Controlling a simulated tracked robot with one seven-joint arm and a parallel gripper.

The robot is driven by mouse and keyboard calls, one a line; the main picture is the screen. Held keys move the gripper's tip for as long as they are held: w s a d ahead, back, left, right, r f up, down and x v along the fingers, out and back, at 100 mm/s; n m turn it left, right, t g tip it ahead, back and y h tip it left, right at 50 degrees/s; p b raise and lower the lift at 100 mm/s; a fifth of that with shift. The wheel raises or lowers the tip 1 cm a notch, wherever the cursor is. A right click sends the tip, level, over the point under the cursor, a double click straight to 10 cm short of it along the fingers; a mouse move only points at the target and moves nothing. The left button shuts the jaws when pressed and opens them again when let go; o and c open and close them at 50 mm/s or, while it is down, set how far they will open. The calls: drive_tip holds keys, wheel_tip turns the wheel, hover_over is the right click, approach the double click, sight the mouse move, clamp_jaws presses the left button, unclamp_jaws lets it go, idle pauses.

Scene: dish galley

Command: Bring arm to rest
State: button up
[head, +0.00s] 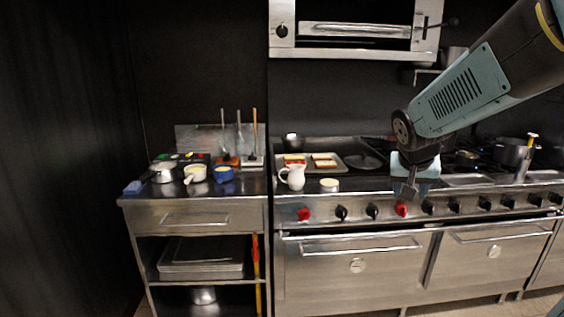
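My arm (465,92) reaches in from the upper right of the head view, its teal and grey link slanting down to the left. My gripper (407,190) hangs at its end, pointing down in front of the stove's front edge and knobs. The fingers are small and dark, and I cannot tell whether they are apart or together. I see nothing clearly held in it.
The stove (350,262) carries a white pitcher (293,177), a small round dish (329,185), a tray (341,168) with toast, and a pot (513,152). A steel side table (190,215) holds pans and cups. A salamander grill (355,35) hangs above.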

drive_tip(key=s+a+r+n+y, duration=0.1)
drive_tip(key=s+a+n, duration=0.1)
drive_tip(key=s, duration=0.6)
drive_tip(key=s+a+r+n+y, duration=0.1)
drive_tip(key=s+a, duration=0.3)
drive_tip(key=s, duration=0.5)
drive_tip(key=shift+a+r+n+y, duration=0.2)
drive_tip(key=shift+r+n+y, duration=0.2)
drive_tip(key=shift+r+y, duration=0.2)
